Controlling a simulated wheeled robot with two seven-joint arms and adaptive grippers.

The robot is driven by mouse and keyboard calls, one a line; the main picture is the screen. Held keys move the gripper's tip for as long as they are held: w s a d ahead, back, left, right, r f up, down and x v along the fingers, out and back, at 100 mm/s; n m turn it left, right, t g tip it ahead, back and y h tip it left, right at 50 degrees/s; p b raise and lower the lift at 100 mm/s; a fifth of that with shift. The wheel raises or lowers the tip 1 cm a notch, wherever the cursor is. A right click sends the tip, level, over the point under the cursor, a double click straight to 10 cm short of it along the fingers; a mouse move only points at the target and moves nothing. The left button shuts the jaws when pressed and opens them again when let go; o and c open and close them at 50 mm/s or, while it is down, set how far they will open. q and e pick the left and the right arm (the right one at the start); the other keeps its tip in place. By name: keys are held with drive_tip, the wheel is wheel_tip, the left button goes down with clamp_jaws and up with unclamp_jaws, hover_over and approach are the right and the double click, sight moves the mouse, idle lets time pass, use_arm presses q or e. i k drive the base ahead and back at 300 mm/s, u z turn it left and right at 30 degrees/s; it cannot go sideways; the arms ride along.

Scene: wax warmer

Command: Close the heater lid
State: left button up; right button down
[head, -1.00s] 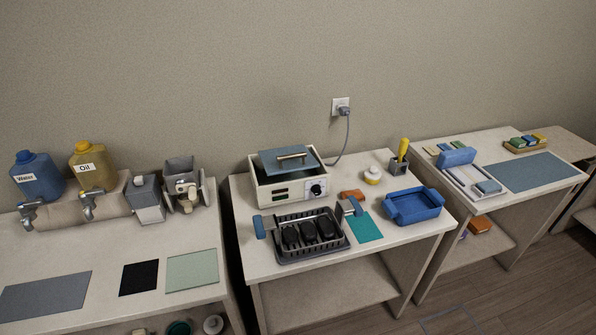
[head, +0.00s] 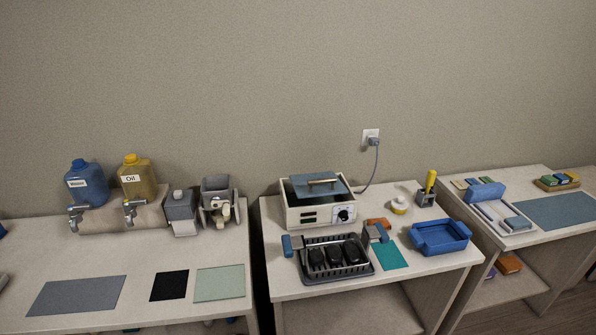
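The heater (head: 318,214) is a cream box with a dial and dark windows on its front, on the middle table. Its blue-grey lid (head: 302,185) with a bar handle sits over the top opening. The lid looks raised and tilted, with dark interior showing around its sides, so it is not flush with the rim. Neither of my grippers is in view.
A plug cord (head: 372,172) runs behind the heater to the wall.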

sight(317, 178)
drive_tip(key=i, duration=0.85)
drive_tip(key=z, duration=0.3)
